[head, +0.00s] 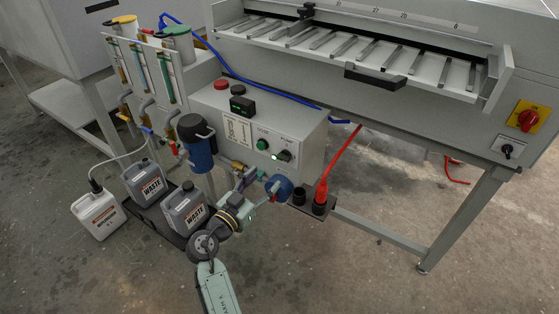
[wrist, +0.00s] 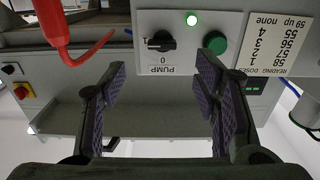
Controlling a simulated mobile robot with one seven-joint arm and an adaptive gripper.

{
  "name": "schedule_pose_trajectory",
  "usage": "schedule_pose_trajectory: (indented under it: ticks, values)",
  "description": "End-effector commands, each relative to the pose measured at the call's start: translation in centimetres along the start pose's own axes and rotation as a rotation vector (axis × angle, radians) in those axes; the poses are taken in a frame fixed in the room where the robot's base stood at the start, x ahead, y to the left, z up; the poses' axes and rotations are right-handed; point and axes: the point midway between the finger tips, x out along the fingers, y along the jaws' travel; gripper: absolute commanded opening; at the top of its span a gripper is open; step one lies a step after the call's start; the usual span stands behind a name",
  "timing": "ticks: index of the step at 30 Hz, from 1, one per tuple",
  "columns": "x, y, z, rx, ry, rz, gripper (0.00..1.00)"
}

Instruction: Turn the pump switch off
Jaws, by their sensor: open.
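The pump switch is a black rotary knob (wrist: 160,41) on the grey control box, with a PUMP label and a 0 beneath it in the wrist view, where the lettering appears upside down. Its pale pointer mark faces left, toward the I. The knob also shows in the head view (head: 284,156). In the head view my fingers are hard to make out.
A green button (wrist: 214,42) sits beside the knob. A red hose or cable (head: 342,158) runs to a red plug near the box. A blue filter housing (head: 197,145) is left of the box. A red-yellow switch (head: 528,119) is far right.

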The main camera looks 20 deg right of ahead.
Motion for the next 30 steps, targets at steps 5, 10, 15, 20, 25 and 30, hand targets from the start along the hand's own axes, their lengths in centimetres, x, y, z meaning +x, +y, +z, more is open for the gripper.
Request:
schedule_pose_trajectory:
  ticks: [5,10,15,20,25,30]
  values:
    - [3.2,0.0,-0.4,0.002,0.0,0.001,0.56]
    - [6.5,-0.1,-0.5,0.002,0.001,-0.001,0.56]
    - [8.8,-0.1,-0.3,0.002,0.0,-0.002,0.56]
    - [9.8,-0.2,-0.2,0.003,0.001,-0.004,0.56]
    - [9.9,-0.2,-0.1,0.003,0.0,-0.005,0.56]
    - [9.8,-0.2,-0.1,0.003,0.0,-0.005,0.52]
